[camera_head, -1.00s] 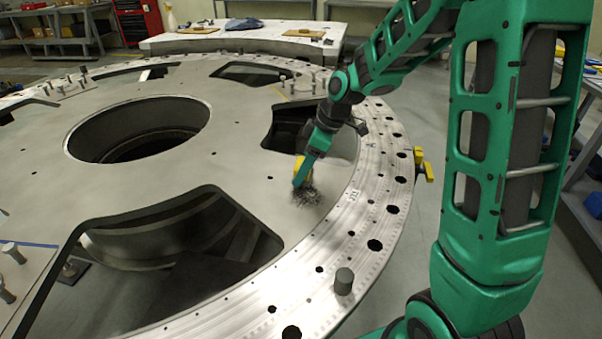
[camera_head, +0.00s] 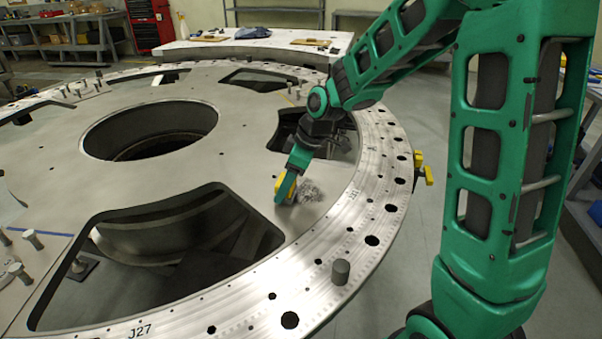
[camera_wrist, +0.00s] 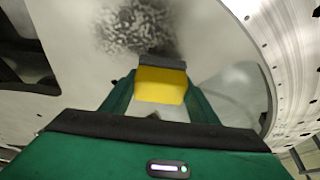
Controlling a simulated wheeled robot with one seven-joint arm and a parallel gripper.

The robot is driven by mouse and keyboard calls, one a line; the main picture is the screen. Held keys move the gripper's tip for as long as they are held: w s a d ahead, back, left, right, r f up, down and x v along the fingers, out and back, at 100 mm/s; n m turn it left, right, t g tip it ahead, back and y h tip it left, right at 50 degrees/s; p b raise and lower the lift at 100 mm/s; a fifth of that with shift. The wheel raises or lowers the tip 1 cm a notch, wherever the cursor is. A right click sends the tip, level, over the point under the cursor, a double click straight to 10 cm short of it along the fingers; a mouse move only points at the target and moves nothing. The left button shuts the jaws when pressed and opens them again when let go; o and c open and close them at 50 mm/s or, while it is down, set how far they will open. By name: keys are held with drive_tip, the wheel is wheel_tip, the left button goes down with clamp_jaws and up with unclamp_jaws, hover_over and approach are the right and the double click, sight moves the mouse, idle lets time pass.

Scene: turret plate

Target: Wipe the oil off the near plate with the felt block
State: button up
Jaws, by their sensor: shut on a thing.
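The felt block has a yellow body (camera_wrist: 161,86) and a dark grey pad (camera_wrist: 160,62). My gripper (camera_wrist: 158,92) is shut on it, with one green finger on each side. In the head view the yellow block (camera_head: 281,183) is partly hidden by my gripper (camera_head: 285,190), low over the near plate (camera_head: 245,176). I cannot tell whether the pad touches the metal. The oil is a speckled grey patch (camera_head: 312,190) just right of my gripper. In the wrist view the oil (camera_wrist: 138,28) lies just beyond the pad, mottled, with a darker smudge beside it.
A large cut-out (camera_head: 170,245) opens left of my gripper, and another (camera_head: 290,130) lies behind it. A grey peg (camera_head: 341,272) stands on the drilled rim. A yellow clamp (camera_head: 424,172) sits at the plate's outer edge. A second plate (camera_head: 240,45) stands farther back.

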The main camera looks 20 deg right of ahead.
drive_tip(key=shift+s+a+f, duration=0.15)
drive_tip(key=shift+a+f, duration=0.05)
drive_tip(key=shift+f, duration=0.3)
wheel_tip(320, 180, up, 2)
drive_tip(key=shift+r, duration=0.25)
drive_tip(key=shift+w+d+r, duration=0.1)
drive_tip(key=shift+d+r, duration=0.05)
drive_tip(key=shift+r, duration=0.8)
drive_tip(key=shift+w+d+r, duration=0.1)
drive_tip(key=shift+r, duration=1.45)
drive_tip(key=shift+a, duration=0.1)
